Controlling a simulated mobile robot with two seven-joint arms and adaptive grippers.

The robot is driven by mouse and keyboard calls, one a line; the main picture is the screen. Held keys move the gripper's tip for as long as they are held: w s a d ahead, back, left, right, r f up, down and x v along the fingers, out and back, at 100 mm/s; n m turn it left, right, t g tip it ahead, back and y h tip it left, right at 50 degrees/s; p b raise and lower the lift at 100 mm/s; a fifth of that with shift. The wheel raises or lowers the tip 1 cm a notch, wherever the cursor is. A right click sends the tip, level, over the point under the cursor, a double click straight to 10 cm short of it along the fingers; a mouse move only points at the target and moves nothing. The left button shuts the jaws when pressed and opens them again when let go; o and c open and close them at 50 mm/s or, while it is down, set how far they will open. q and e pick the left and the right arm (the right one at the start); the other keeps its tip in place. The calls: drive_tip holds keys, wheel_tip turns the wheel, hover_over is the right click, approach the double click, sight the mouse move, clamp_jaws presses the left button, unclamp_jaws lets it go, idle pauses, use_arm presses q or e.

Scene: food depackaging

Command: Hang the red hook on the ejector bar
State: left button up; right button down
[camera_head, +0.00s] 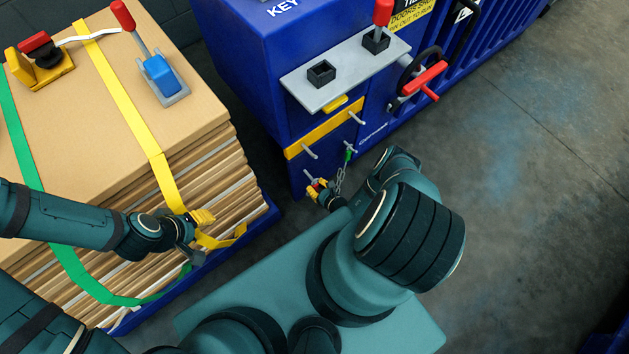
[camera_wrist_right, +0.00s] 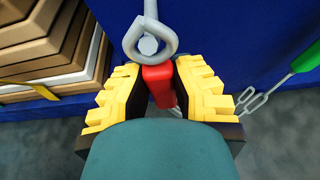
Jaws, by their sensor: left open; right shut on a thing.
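My right gripper (camera_head: 317,190) is low at the front of the blue machine. In the right wrist view its yellow fingers (camera_wrist_right: 158,95) are shut on the red hook (camera_wrist_right: 158,84), gripping its red part. A grey metal loop (camera_wrist_right: 130,42) rises just beyond the red part, with a round grey end inside it. I cannot tell whether the loop hangs on a peg there. My left gripper (camera_head: 204,233) is open beside the cardboard bale, close to the yellow strap (camera_head: 165,180). I cannot tell which part is the ejector bar.
The blue machine (camera_head: 245,60) carries a yellow strip (camera_head: 325,127) with grey pegs. A green-handled hook (camera_head: 348,155) and a chain (camera_head: 340,178) hang near my right gripper. The strapped bale (camera_head: 100,110) stands left, with tools on top. The floor (camera_head: 530,150) at right is clear.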

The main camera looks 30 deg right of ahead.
drive_tip(key=shift+s+r, duration=0.25)
drive_tip(key=shift+s, duration=0.15)
drive_tip(key=shift+s, duration=0.1)
drive_tip(key=shift+s+d+p, duration=0.15)
drive_tip(key=shift+s+p, duration=0.05)
drive_tip(key=shift+s, duration=0.9)
drive_tip(key=shift+s+d+p, duration=0.1)
drive_tip(key=shift+s+p, duration=0.05)
drive_tip(key=shift+s, duration=0.9)
